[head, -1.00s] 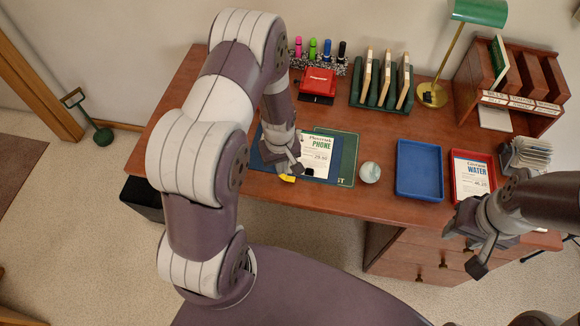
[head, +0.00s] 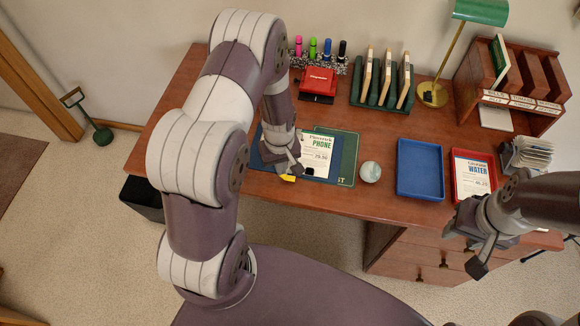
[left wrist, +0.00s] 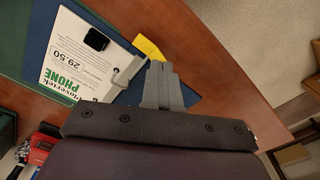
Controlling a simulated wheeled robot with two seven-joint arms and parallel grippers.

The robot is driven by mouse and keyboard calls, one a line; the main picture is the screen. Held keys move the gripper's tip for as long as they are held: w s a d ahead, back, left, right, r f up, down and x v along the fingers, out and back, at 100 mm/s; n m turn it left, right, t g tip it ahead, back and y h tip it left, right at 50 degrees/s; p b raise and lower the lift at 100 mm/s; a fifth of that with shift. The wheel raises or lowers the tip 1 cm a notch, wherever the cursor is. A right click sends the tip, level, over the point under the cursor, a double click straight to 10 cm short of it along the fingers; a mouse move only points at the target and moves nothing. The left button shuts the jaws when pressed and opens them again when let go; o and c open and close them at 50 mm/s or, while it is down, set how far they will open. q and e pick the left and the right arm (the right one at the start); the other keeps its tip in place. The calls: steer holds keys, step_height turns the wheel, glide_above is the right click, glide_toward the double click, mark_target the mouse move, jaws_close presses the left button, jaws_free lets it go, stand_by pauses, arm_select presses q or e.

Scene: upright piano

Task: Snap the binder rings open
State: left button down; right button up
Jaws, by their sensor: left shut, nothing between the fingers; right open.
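A blue binder (head: 260,152) lies at the desk's front edge, overlapping a green mat (head: 349,160). A white Phone bill (head: 319,150) lies on it, with a small black object (left wrist: 95,40) on the paper. A thin grey bent piece (left wrist: 128,72), which looks like a binder ring, shows at the paper's edge beside a yellow tab (left wrist: 148,47). I cannot tell whether the rings are open. My left gripper (head: 292,174) is shut and empty over the binder's front edge; its fingertips (left wrist: 160,66) are close to the grey piece. My right gripper (head: 464,249) is open and empty at the desk's front right.
A glass ball (head: 370,172), a blue tray (head: 420,196) and a red tray (head: 456,190) with a Water bill stand to the right. Behind are a red box (head: 318,82), a green rack (head: 380,98), a lamp (head: 432,94) and a wooden sorter (head: 520,110).

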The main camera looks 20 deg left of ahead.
arm_select(q)
steer(key=shift+f, duration=0.35)
steer(key=shift+r, duration=0.15)
step_height(320, 180, up, 8)
steer(key=p, duration=0.6)
steer(key=shift+p, duration=0.4)
